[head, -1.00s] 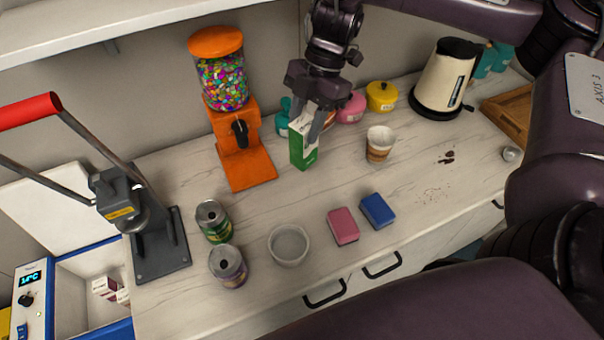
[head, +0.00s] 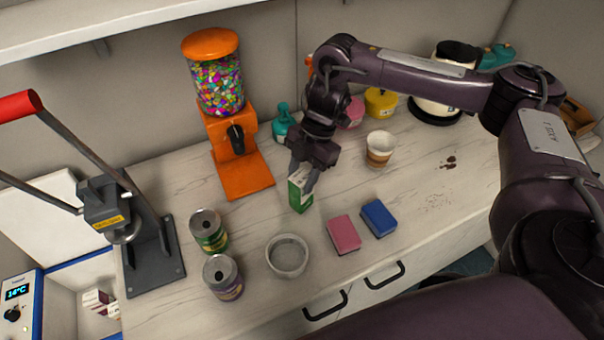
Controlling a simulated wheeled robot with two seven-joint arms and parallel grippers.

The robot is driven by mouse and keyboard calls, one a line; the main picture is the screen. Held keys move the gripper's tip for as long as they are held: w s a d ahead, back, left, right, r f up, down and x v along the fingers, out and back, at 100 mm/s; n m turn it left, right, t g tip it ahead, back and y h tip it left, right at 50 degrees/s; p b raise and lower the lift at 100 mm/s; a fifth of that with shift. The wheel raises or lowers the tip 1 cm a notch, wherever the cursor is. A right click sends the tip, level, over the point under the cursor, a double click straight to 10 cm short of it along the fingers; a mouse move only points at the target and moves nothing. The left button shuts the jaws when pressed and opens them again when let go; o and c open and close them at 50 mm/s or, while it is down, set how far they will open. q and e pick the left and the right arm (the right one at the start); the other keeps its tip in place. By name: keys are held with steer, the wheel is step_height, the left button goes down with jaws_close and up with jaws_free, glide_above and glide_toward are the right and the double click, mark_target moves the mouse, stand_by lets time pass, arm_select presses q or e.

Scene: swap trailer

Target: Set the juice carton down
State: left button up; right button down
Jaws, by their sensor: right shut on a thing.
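The juice carton (head: 299,198) is green and white and stands about upright in the middle of the counter (head: 260,215). My right gripper (head: 303,182) comes down on it from above and is shut on its upper part. The fingers and wrist hide part of the carton's top. I cannot tell whether the carton's base touches the counter or hangs just above it. My left gripper is not in view.
A candy dispenser (head: 232,150) stands behind left, a paper cup (head: 380,148) to the right. In front are a bowl (head: 287,256), two cans (head: 209,232), a pink sponge (head: 343,234) and a blue sponge (head: 378,218). Free counter lies left of the carton.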

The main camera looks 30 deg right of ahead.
steer(key=shift+f, duration=0.1)
steer(key=c, duration=1.2)
jaws_free()
steer(key=shift+o, duration=1.4)
steer(key=shift+d+r, duration=0.1)
steer(key=shift+r, duration=0.35)
steer(key=p+v, duration=0.2)
steer(key=v, duration=0.9)
steer(key=shift+r+p, duration=0.25)
steer(key=shift+p, duration=0.05)
